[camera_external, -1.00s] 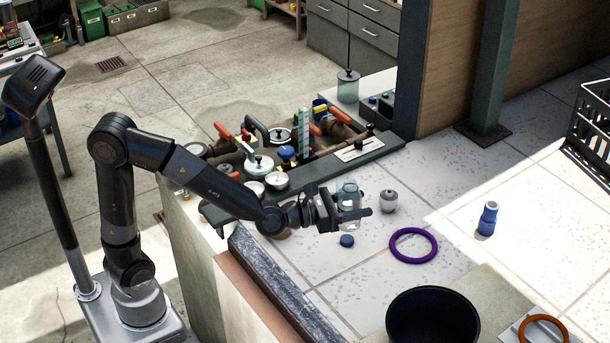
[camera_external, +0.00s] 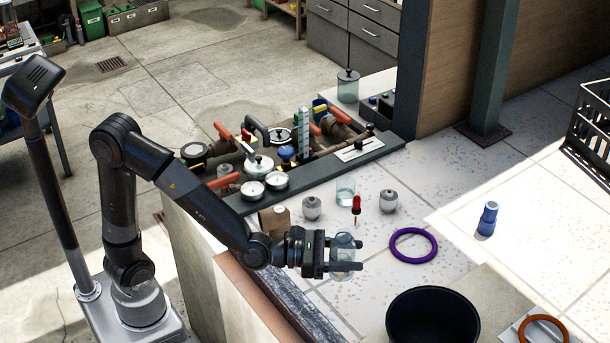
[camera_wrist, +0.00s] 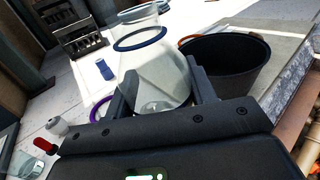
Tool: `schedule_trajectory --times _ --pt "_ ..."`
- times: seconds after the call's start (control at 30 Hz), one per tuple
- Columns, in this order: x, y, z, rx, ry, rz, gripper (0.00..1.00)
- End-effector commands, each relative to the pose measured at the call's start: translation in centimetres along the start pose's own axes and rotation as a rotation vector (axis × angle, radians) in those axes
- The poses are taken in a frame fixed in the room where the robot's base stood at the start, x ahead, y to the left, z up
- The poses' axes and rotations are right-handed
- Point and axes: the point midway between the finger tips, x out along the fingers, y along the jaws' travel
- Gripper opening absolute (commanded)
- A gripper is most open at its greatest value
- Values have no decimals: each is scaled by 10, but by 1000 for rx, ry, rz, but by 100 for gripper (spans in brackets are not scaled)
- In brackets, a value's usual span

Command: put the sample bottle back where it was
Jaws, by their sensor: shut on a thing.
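The clear glass sample bottle (camera_external: 343,272) is upright between the fingers of my gripper (camera_external: 347,256), which is shut on it. In the wrist view the bottle (camera_wrist: 155,75) has a dark blue ring round its neck and stands between the two fingers of my gripper (camera_wrist: 162,92). Its bottom is partly hidden by the gripper. I cannot tell whether it touches the tiled counter (camera_external: 390,275). The bottle is left of the purple ring and behind the left of the black bucket.
A purple ring (camera_external: 413,245) lies to the right. The black bucket (camera_external: 432,318) is in front right, the blue fitting (camera_external: 488,218) farther right.

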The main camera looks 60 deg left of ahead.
Motion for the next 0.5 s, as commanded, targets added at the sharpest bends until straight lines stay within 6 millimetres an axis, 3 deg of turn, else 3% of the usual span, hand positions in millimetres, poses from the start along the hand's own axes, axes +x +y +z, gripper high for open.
schedule_trajectory --times 0.5 --pt "2 3 -35 -1 1 1 24"
